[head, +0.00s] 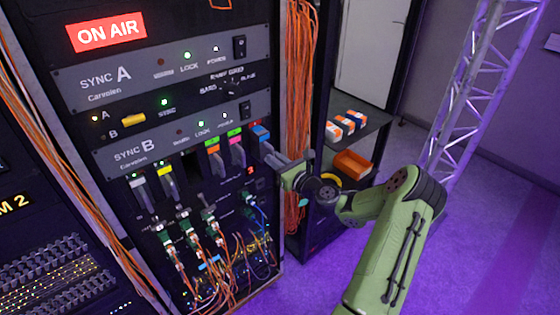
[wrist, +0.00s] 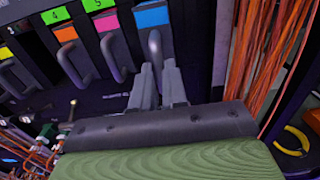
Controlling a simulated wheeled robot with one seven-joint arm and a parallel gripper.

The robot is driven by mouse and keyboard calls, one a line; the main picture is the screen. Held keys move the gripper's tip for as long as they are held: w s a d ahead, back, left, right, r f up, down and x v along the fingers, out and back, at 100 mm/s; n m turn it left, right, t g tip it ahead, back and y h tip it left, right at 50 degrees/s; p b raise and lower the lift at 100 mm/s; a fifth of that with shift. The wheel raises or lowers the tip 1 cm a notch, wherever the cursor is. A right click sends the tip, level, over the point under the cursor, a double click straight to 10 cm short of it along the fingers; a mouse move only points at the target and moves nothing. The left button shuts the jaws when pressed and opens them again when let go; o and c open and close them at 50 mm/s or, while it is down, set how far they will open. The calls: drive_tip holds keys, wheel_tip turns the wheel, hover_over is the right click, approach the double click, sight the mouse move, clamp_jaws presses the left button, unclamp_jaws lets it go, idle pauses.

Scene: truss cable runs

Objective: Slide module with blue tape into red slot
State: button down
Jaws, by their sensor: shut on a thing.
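The module with blue tape (head: 261,131) is at the right end of the row of modules under SYNC B in the rack. In the wrist view its blue tape (wrist: 152,15) is at the top, above a grey loop handle (wrist: 154,42). My gripper (head: 277,159) reaches in from the right and is shut on this handle; its fingertips (wrist: 157,70) also show in the wrist view. I cannot tell how deep the module sits.
Pink (wrist: 107,22) and orange (wrist: 66,34) taped modules with similar handles stand close to the left. Orange cables (wrist: 268,60) hang just right of my gripper. Plugs and cables (head: 205,240) crowd below. A shelf with an orange bin (head: 352,165) is at right.

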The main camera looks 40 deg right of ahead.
sight(266, 152)
drive_tip(key=shift+w, duration=0.55)
drive_tip(key=shift+w+r+p, duration=0.1)
drive_tip(key=shift+w+p, duration=1.05)
drive_tip(key=shift+w, duration=0.7)
drive_tip(key=c, duration=1.1)
unclamp_jaws()
drive_tip(key=shift+w+a, duration=0.1)
